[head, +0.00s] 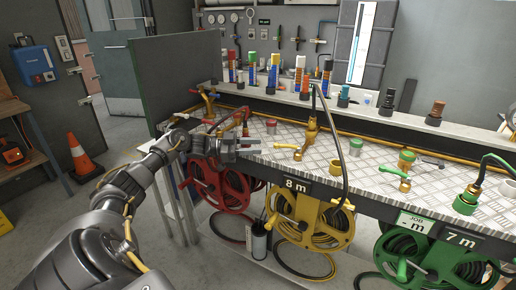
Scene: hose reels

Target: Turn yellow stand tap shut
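The yellow stand tap appears as a brass fitting with a yellow lever (286,147) on the checker-plate bench top, behind the yellow hose reel (312,222). The lever points left, toward my gripper. A taller brass standpipe (310,128) with a dark hose rises just behind it. My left gripper (258,146) reaches in from the left over the bench, its two fingers apart with nothing between them. It is left of the yellow lever, with a small gap in the picture. My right gripper is out of view.
A red reel (218,186) hangs left and a green reel (428,262) right, below the bench (350,180). A green-levered tap (393,172) stands to the right. Several small cans and a rack of coloured bottles stand behind. A dark panel (174,78) rises at the bench's left end.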

